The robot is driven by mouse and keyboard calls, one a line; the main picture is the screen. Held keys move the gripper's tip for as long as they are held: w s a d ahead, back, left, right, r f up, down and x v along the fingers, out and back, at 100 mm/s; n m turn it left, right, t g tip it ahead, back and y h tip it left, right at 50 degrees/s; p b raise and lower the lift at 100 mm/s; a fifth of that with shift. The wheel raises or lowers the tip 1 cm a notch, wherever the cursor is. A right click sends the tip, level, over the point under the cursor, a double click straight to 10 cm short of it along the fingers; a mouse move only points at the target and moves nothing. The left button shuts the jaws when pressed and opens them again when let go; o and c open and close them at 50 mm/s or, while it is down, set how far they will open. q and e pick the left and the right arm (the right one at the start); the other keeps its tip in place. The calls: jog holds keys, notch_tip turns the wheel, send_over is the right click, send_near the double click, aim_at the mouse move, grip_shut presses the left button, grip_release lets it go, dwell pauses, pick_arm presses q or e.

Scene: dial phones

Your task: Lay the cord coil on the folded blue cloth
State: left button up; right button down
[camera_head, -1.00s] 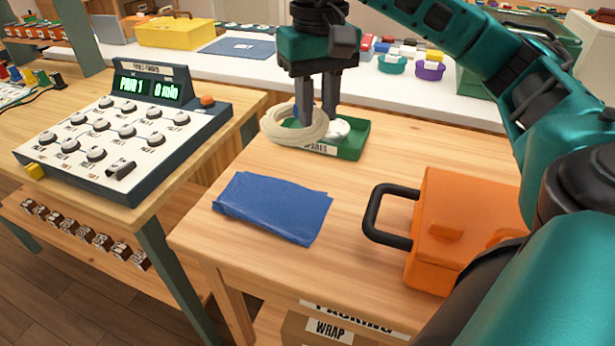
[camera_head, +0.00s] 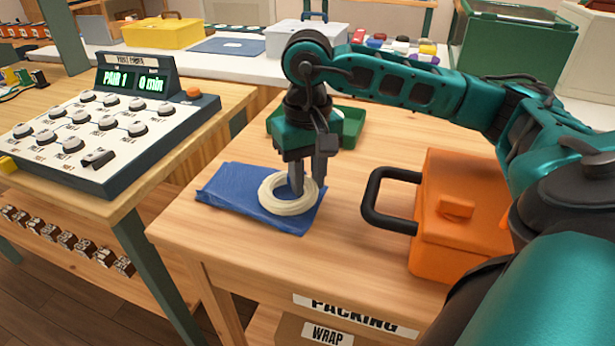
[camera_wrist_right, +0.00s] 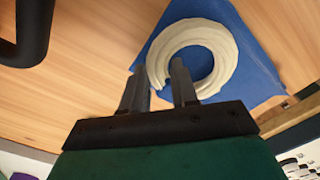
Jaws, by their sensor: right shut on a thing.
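The cord coil (camera_head: 288,208) is a cream ring, lying roughly flat over the right part of the folded blue cloth (camera_head: 228,186). My right gripper (camera_head: 307,187) points down and is shut on the coil's ring wall, one finger inside the ring and one outside. In the right wrist view, the coil (camera_wrist_right: 195,30) is over the blue cloth (camera_wrist_right: 265,78), at the fingertips of my right gripper (camera_wrist_right: 162,78). Whether the coil touches the cloth or is just above it, I cannot tell. My left gripper is not in view.
An orange case (camera_head: 458,225) with a black handle (camera_head: 372,205) stands right of the cloth. The green tray (camera_head: 352,125) is behind my right gripper. A button console (camera_head: 95,130) stands on the left bench. Bare wood lies between cloth and case.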

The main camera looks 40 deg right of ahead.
jog(key=shift+r, duration=0.1)
jog(key=shift+f+b, duration=0.65)
jog(key=c, duration=0.9)
grip_release()
jog(key=shift+o, duration=0.2)
